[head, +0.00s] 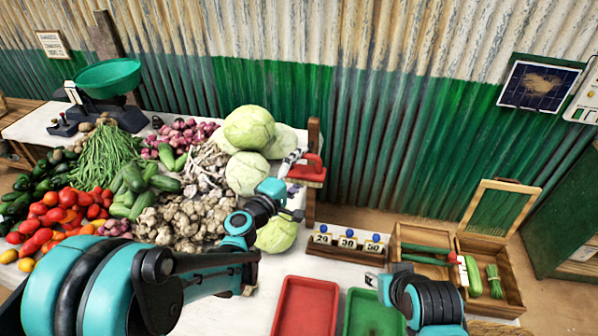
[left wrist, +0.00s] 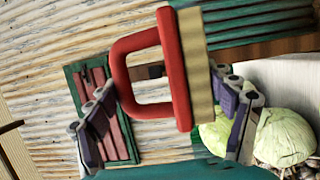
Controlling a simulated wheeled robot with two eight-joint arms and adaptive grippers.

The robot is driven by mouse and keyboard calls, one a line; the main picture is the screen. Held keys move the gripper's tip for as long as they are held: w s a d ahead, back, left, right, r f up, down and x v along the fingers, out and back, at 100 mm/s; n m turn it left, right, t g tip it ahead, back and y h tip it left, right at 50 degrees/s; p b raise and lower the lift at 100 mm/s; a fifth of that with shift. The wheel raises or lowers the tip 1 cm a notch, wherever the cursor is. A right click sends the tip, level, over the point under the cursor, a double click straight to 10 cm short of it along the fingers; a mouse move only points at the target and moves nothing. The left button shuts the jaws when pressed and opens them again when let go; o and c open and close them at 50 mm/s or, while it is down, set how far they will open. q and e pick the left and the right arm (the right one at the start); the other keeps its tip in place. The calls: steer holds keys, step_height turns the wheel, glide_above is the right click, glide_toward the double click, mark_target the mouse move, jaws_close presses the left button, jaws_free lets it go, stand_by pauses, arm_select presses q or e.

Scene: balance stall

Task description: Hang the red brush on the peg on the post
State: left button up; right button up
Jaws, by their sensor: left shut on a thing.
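The red brush (head: 307,173) is held by my left gripper (head: 291,178), beside the wooden post (head: 313,132) at the table's right end. In the left wrist view the brush (left wrist: 178,70) has a red loop handle, a red back and pale bristles. The fingers of my left gripper (left wrist: 170,88) are on its handle side and bristle side. A small brown piece shows through the loop; I cannot tell whether it is the peg or whether the loop is around it. My right gripper (head: 374,280) is low at the right, its fingers too small to read.
Cabbages (head: 248,127) and other vegetables crowd the table left of the post. Number blocks (head: 348,241), a wooden crate (head: 500,262), a red tray (head: 306,306) and a green tray (head: 374,314) lie at the front right. A corrugated wall (head: 400,130) stands behind.

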arm_select(q)
steer(key=shift+w+d+f, duration=0.1)
steer(key=shift+w+d, duration=0.1)
steer(key=shift+w, duration=0.95)
steer(key=shift+w+d+f, duration=0.1)
steer(key=shift+w+d, duration=0.15)
steer(key=shift+w, duration=0.85)
steer(key=shift+w+d+f, duration=0.1)
steer(key=shift+w+d, duration=0.1)
steer(key=shift+w, duration=0.95)
steer(key=shift+w+d+f+b, duration=0.15)
steer(key=shift+w+f+b, duration=0.35)
steer(key=shift+w, duration=0.15)
steer(key=o, duration=1.3)
